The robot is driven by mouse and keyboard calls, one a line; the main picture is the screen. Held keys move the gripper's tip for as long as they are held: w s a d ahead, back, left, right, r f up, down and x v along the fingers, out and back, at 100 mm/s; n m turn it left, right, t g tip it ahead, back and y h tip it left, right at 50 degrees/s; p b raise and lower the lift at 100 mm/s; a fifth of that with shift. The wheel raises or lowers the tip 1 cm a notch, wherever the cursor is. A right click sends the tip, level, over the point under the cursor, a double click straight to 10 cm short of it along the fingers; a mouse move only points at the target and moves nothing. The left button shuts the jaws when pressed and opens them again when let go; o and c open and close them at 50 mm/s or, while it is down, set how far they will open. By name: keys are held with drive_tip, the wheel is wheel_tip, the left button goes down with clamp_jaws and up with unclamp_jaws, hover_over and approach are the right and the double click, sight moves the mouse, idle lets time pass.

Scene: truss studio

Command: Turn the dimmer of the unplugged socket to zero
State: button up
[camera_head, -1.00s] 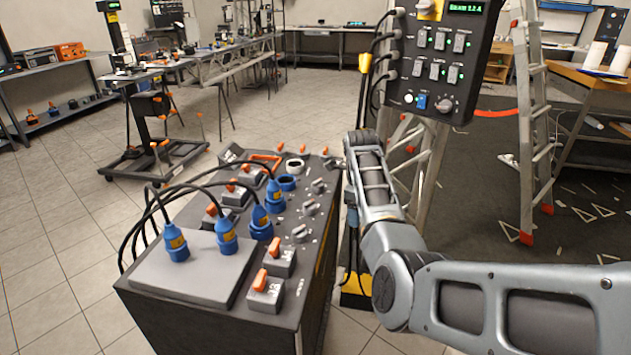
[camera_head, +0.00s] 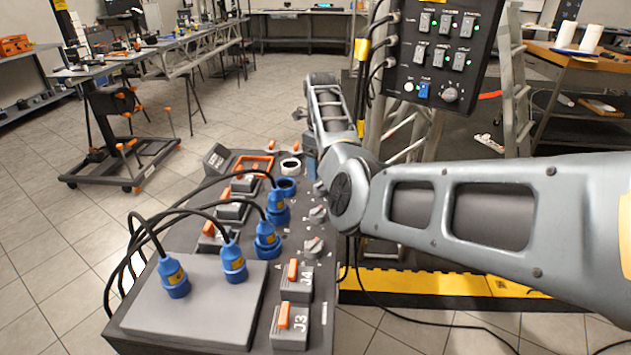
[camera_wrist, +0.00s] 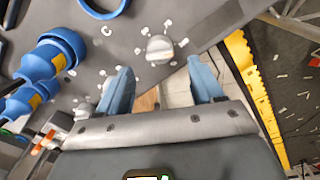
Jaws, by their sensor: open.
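The console (camera_head: 190,225) stands at centre left in the head view, with several blue plugs (camera_head: 233,262) seated on it. A blue socket ring (camera_head: 286,186) on it holds no plug; a blue ring (camera_wrist: 103,5) is cut by the wrist view's top edge. Grey dimmer knobs (camera_head: 313,246) run along the console's right side. In the wrist view a pale grey knob (camera_wrist: 160,47) with tick marks, near a letter C, lies just beyond my open, empty gripper (camera_wrist: 163,85). The blue fingertips are apart and do not visibly touch it. Another knob (camera_wrist: 85,110) lies left of the fingers.
A black control panel (camera_head: 437,50) and ladder stand behind my arm at right. Black cables loop over the console's left side. Orange-topped switch boxes (camera_head: 291,322) sit on its near right. A yellow strip (camera_head: 430,282) lies on the floor right of the console.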

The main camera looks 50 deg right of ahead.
sight(320, 183)
drive_tip(key=shift+f, duration=3.05)
drive_tip(key=c, duration=1)
